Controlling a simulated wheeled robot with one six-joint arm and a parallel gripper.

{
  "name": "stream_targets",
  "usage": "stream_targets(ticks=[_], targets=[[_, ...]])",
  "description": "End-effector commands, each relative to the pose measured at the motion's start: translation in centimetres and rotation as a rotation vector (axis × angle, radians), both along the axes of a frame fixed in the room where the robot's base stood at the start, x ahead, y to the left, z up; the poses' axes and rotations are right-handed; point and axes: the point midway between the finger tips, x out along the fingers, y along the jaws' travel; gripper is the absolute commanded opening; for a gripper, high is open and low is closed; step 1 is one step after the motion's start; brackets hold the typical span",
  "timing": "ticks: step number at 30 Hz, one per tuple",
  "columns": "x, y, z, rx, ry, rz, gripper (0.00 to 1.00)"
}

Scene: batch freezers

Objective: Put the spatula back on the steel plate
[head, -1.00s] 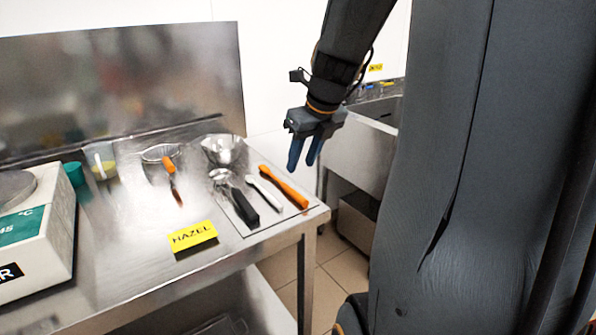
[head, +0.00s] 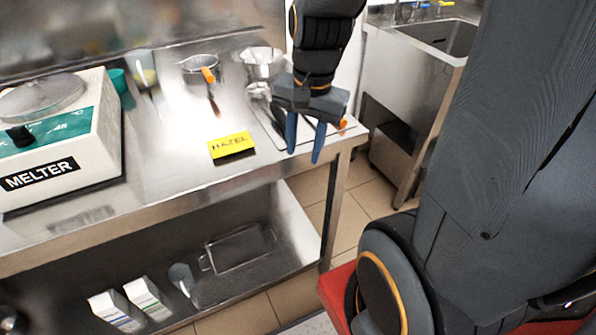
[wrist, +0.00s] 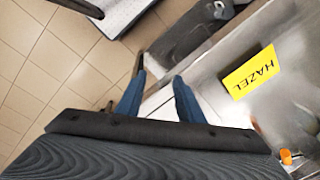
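A spatula with an orange handle (head: 208,75) and a dark, narrow front part lies on the steel table, in front of the sieve. An orange handle end, probably the same tool, shows in the wrist view (wrist: 286,157). The thin steel plate (head: 336,132) lies at the table's right end. It bears several tools, including another orange-handled one, mostly hidden behind my gripper. My gripper (head: 304,152) is open and empty, above the plate's front edge in the head view. Its spread blue fingers also show in the wrist view (wrist: 160,80).
A yellow HAZEL sign (head: 231,146) stands near the table's front edge. A melter (head: 60,135) stands at the left. A sieve (head: 200,64) and a metal bowl (head: 262,62) are at the back. A sink (head: 440,38) is at the right.

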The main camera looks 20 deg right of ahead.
Motion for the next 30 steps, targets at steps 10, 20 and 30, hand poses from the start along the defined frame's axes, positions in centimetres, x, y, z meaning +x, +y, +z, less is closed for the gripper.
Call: stream_targets(ticks=[10,20,30], targets=[[-3.8,3.2,-2.6,-0.078,0.056,0.75,0.34],[-4.2,3.4,-2.9,-0.084,0.061,0.832,0.34],[-4.2,3.4,-2.9,-0.084,0.061,0.829,0.34]])
